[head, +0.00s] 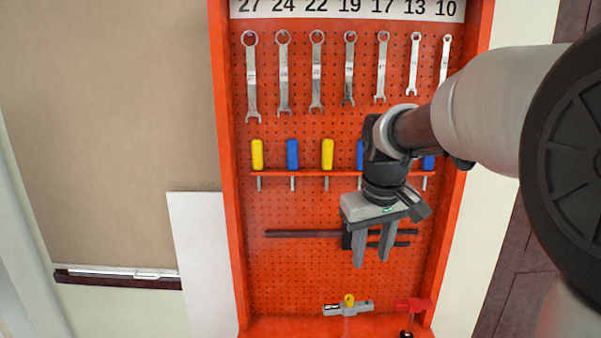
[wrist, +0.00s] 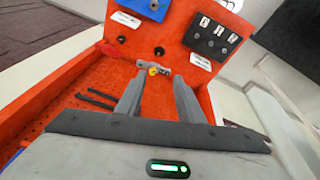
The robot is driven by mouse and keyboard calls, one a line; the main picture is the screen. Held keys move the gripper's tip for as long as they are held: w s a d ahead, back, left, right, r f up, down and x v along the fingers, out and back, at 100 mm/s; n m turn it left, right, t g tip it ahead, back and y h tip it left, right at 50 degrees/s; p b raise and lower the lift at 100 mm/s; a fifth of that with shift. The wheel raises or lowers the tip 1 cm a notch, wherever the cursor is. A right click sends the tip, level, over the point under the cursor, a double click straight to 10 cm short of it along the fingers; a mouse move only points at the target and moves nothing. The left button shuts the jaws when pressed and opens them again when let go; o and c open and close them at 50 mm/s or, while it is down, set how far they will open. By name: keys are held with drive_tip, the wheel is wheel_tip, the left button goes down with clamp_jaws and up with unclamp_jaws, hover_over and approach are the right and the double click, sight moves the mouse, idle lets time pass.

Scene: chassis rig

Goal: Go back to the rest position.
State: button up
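My gripper (head: 372,242) hangs from my arm in front of the orange pegboard (head: 290,210) in the head view, fingers pointing down. Its two fingers are apart with nothing between them. In the wrist view my gripper (wrist: 158,90) also shows open, its fingers spread. Beyond the fingertips, apart from them, lies a grey tool with a yellow knob (wrist: 153,69). The same grey tool (head: 348,307) rests on the bottom of the orange rack in the head view.
Several wrenches (head: 317,75) hang in a row, with screwdrivers (head: 292,155) on a shelf below. Black bars (head: 300,233) lie across the pegboard. A red clamp-like tool (head: 413,305) stands at lower right. A white panel (head: 205,255) and brown board (head: 110,130) are left.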

drive_tip(key=s+m+t, duration=0.2)
drive_tip(key=s+m, duration=0.1)
drive_tip(key=s, duration=1.8)
drive_tip(key=shift+r+t, duration=0.15)
drive_tip(key=shift+t, duration=0.25)
drive_tip(key=shift+d, duration=0.1)
